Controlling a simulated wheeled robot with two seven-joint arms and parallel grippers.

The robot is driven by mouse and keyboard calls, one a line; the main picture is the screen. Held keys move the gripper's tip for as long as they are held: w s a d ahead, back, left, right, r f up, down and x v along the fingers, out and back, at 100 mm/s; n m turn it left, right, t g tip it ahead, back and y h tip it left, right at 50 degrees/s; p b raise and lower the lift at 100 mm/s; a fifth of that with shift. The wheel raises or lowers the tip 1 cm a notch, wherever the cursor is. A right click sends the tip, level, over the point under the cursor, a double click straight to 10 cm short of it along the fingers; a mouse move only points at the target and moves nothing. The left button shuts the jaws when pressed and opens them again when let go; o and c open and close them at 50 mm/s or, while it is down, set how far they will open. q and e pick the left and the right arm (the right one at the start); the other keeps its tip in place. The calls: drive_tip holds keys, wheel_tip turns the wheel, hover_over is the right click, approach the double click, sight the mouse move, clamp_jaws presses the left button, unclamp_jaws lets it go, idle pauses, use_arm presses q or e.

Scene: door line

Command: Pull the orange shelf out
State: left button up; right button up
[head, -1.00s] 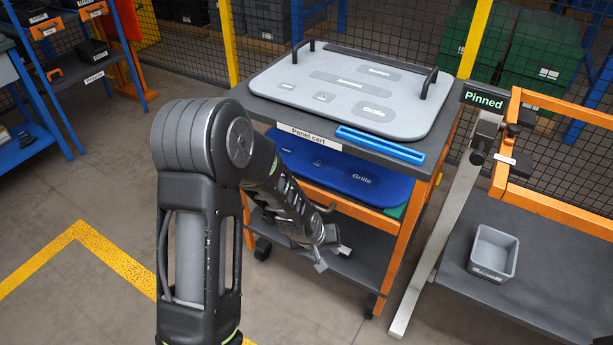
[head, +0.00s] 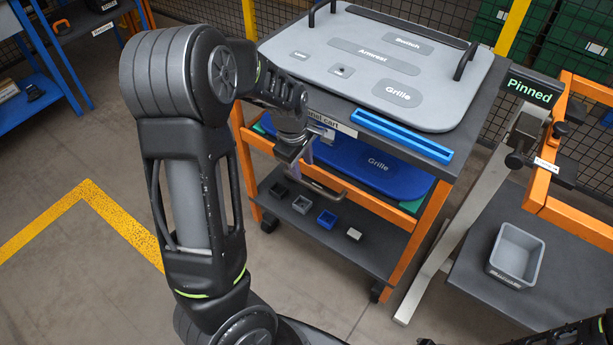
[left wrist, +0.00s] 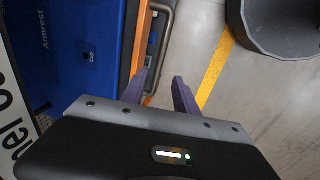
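The orange shelf (head: 377,205) is the orange-fronted level of the panel cart, below its dark top. My left gripper (head: 308,158) is just in front of and above the shelf's front. In the left wrist view its two purple fingers (left wrist: 160,90) are apart, with the handle near the left finger and no visible grip on it. My right gripper is not visible; only a dark part of my arm shows at the bottom right.
A grey panel (head: 345,62) with black handles covers the cart top, beside a blue tray (head: 402,135). Small bins (head: 326,219) stand on the lower shelf. At right is a stand with a "Pinned" sign (head: 529,90) and a grey bin (head: 515,254). Floor in front is clear.

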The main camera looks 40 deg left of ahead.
sight(306, 182)
use_arm(q)
drive_tip(key=shift+w+f+b, duration=0.2)
drive_tip(key=shift+w+f, duration=0.05)
drive_tip(key=shift+f, duration=1.05)
drive_tip(key=shift+w+f+b, duration=0.2)
drive_tip(key=shift+w+f, duration=0.1)
drive_tip(key=shift+f, duration=1)
drive_tip(key=shift+w+f+b, duration=0.2)
drive_tip(key=shift+w+f, duration=0.05)
drive_tip(key=shift+f, duration=1.05)
drive_tip(key=shift+c, duration=0.2)
clamp_jaws()
